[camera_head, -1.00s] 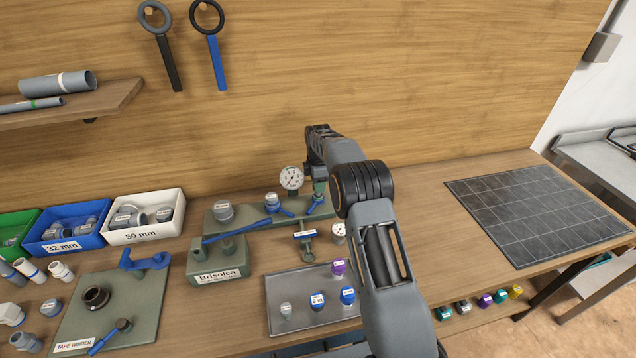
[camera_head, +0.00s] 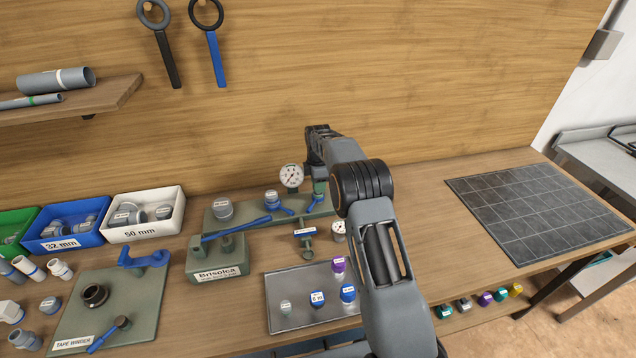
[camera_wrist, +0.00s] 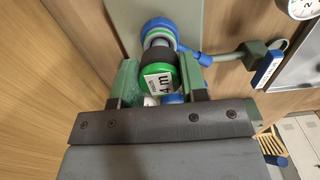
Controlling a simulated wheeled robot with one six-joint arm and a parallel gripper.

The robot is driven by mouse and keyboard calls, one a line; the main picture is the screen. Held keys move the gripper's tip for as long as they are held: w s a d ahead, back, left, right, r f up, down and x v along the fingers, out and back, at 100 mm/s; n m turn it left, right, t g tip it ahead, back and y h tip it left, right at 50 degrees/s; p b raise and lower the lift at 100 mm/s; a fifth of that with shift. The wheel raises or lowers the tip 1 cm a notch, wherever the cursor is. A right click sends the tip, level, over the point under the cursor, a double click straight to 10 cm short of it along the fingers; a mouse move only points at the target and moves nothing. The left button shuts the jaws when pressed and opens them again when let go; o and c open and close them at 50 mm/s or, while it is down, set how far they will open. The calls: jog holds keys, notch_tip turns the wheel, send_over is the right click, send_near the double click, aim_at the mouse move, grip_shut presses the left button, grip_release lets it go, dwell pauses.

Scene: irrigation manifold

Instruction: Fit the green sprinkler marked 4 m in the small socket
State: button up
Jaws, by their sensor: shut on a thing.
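The green sprinkler (camera_wrist: 158,84) shows in the wrist view with its white "4 m" label towards the camera. My gripper (camera_wrist: 158,88) is shut on it, one green finger on each side. Just past the sprinkler is a fitting with a blue collar (camera_wrist: 157,27) and a green ring, in line with it. I cannot tell whether the sprinkler touches or sits in that fitting. In the head view my gripper (camera_head: 319,187) is over the right end of the green manifold plate (camera_head: 244,226), and my arm partly hides the small socket there.
A grey tray (camera_head: 279,325) in front holds several other sprinklers. Labelled bins (camera_head: 145,231) stand at the left. A dark gridded mat (camera_head: 535,205) lies clear at the right.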

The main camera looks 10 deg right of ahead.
jog(key=shift+f+b, duration=0.45)
jog(key=shift+f, duration=0.35)
dwell(0.4)
jog(key=o, duration=1.3)
jog(key=shift+o, duration=0.2)
jog(key=shift+r, duration=0.15)
jog(key=shift+r+p, duration=2.35)
jog(key=shift+r, duration=1.1)
